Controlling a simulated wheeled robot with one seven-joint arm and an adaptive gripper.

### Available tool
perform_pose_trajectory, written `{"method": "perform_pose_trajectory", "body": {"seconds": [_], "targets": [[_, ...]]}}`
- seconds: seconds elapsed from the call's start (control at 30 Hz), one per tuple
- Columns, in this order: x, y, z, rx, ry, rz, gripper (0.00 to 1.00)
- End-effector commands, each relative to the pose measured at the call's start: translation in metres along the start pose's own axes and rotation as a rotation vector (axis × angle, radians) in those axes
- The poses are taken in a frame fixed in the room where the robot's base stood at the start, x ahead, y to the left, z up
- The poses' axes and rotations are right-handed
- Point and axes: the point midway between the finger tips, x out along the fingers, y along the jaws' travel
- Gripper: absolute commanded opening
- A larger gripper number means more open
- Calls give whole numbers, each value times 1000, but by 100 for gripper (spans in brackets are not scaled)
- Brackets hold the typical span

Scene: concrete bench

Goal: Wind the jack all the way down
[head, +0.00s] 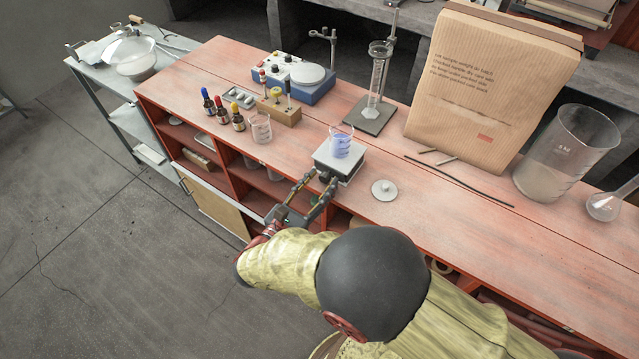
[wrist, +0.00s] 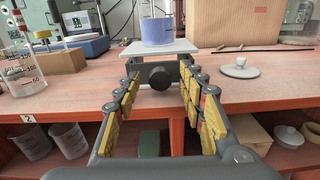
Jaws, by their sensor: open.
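The lab jack has a pale square top plate (head: 341,155) near the bench's front edge; the plate also shows in the wrist view (wrist: 158,48). A beaker of blue-violet liquid (head: 341,141) stands on the plate, and it shows at the top of the wrist view (wrist: 157,30). The jack's dark round knob (wrist: 159,78) faces me, below the plate. My gripper (head: 318,179) is open in front of the jack. In the wrist view its yellow-padded fingers (wrist: 160,88) are left and right of the knob, with gaps on both sides. Much of the jack's frame is hidden.
Dropper bottles (head: 222,112) and an empty beaker (head: 260,127) stand left of the jack. A small pale lidded disc (head: 384,190) and a dark rod (head: 460,181) lie to its right. A big paper bag (head: 485,90) and a large beaker (head: 568,150) stand further right.

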Motion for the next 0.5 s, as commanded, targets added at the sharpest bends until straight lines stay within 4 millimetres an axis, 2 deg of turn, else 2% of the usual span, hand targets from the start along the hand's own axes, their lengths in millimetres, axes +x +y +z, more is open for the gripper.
{"method": "perform_pose_trajectory", "body": {"seconds": [0.23, 0.5], "targets": [[1, 0, 0, 0, 0, 0, 40], [1, 0, 0, 0, 0, 0, 26]]}}
